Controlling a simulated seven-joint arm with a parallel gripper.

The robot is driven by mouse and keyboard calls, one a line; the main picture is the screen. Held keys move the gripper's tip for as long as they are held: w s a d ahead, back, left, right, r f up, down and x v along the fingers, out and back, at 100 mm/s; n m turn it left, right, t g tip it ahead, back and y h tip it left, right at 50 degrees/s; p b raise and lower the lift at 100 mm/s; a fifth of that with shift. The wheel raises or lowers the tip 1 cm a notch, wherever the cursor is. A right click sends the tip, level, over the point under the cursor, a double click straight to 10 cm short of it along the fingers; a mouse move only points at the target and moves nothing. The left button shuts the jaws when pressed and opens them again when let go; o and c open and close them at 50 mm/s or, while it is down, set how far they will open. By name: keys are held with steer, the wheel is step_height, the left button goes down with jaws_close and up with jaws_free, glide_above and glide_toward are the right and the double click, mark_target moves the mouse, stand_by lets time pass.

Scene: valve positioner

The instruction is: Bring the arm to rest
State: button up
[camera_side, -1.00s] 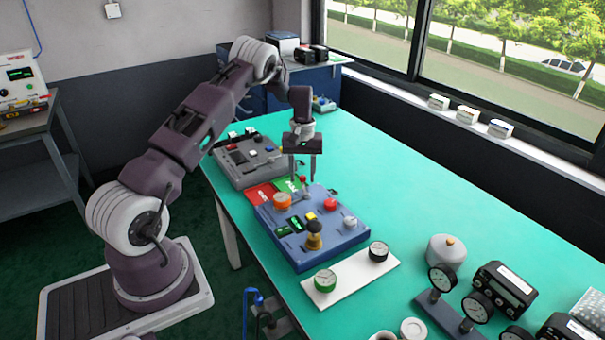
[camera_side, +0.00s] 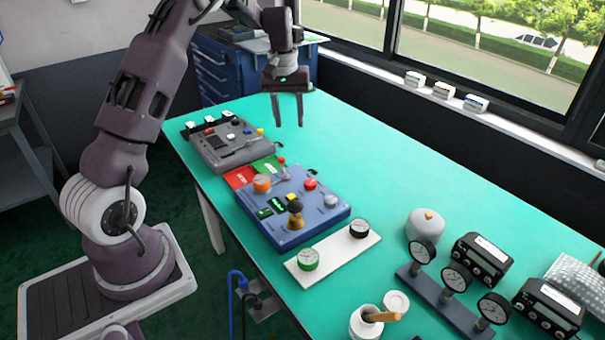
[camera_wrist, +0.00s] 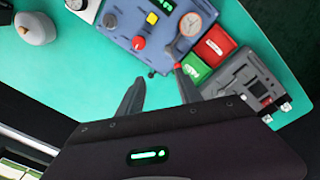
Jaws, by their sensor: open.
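My gripper (camera_side: 288,107) hangs fingers-down above the teal table (camera_side: 345,150), behind the blue valve box in the side view. Its two fingers are apart with nothing between them. In the wrist view my gripper (camera_wrist: 160,85) shows both fingertips spread over bare teal surface. The blue valve box (camera_side: 328,217) carries an orange knob, a red knob, a red-tipped lever and a black-and-yellow handle. The box also shows in the wrist view (camera_wrist: 120,17). The gripper is clear of it.
A grey control box (camera_side: 225,145) stands left of the gripper, with a red-and-green card (camera_side: 241,177) beside it. A white plate with gauges (camera_side: 333,259), a gauge stand (camera_side: 445,300) and black meters (camera_side: 482,257) stand at front right.

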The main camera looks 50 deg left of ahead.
steer(key=s+d+r+m+t, duration=0.1)
steer(key=s+d+r+m, duration=0.1)
steer(key=s+d+r, duration=0.6)
steer(key=s+d+r+m+t, duration=0.1)
steer(key=s+d+r+m, duration=0.25)
steer(key=d+r, duration=0.45)
steer(key=s+d+f+m+t, duration=0.1)
steer(key=s+d, duration=0.3)
steer(key=s, duration=0.5)
steer(key=s+d+f+m+t, duration=0.1)
steer(key=s+d+f+m, duration=0.1)
steer(key=s+d, duration=0.3)
steer(key=s+m, duration=0.1)
steer(key=s, duration=0.3)
steer(key=shift+t, duration=0.3)
steer(key=shift+w+m, duration=0.1)
steer(key=shift+m, duration=0.15)
